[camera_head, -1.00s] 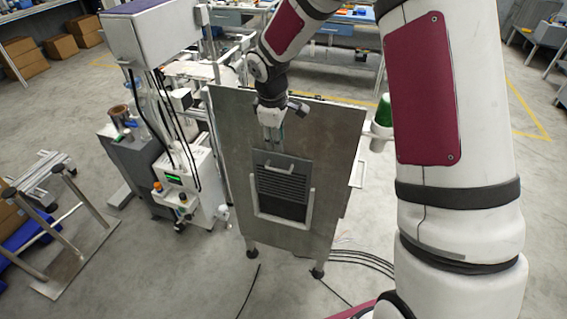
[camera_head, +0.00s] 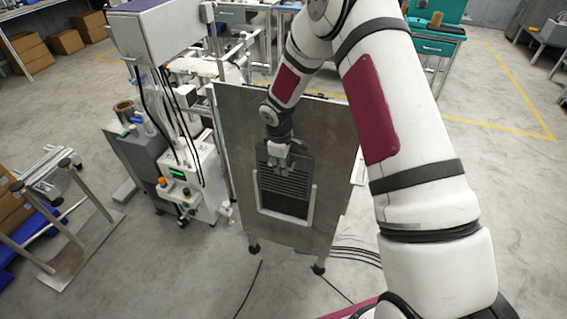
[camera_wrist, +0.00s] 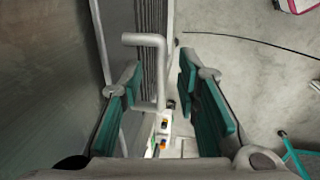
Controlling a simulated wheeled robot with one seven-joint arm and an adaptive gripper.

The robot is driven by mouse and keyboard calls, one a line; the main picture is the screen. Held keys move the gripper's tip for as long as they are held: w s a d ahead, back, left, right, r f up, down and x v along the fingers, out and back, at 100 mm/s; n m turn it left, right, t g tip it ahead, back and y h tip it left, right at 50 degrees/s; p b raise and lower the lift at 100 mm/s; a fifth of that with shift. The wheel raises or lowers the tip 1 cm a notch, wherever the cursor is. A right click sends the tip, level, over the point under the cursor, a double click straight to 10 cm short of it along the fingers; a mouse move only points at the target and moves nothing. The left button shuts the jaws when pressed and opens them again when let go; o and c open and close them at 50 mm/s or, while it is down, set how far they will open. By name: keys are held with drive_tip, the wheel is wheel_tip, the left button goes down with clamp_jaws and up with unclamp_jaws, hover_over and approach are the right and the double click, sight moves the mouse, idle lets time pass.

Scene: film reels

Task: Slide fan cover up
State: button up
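The fan cover (camera_head: 284,184) is a grey slatted plate on the front of an upright metal panel (camera_head: 238,130). A pale U-shaped frame (camera_head: 283,214) runs along its sides and bottom. A dark strip shows below the slats. My gripper (camera_head: 276,160) is at the cover's upper part and hides its handle in the head view. In the wrist view, the grey bar handle (camera_wrist: 146,39) lies between the two green-padded fingers of my gripper (camera_wrist: 160,78). The fingers are open, with gaps on both sides; contact with the handle cannot be seen.
A white machine (camera_head: 193,180) with hanging cables stands close to the panel's left. A low metal stand (camera_head: 75,205) is farther left. Black cables (camera_head: 350,252) lie on the floor at the panel's lower right. Open floor extends to the right.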

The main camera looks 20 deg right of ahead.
drive_tip(key=shift+f, duration=0.1)
clamp_jaws()
wheel_tip(320, 180, up, 4)
drive_tip(key=shift+r, duration=0.2)
unclamp_jaws()
wheel_tip(320, 180, up, 12)
drive_tip(key=s+a, duration=0.1)
drive_tip(key=s, duration=0.1)
drive_tip(key=shift+a+f, duration=0.15)
idle(0.3)
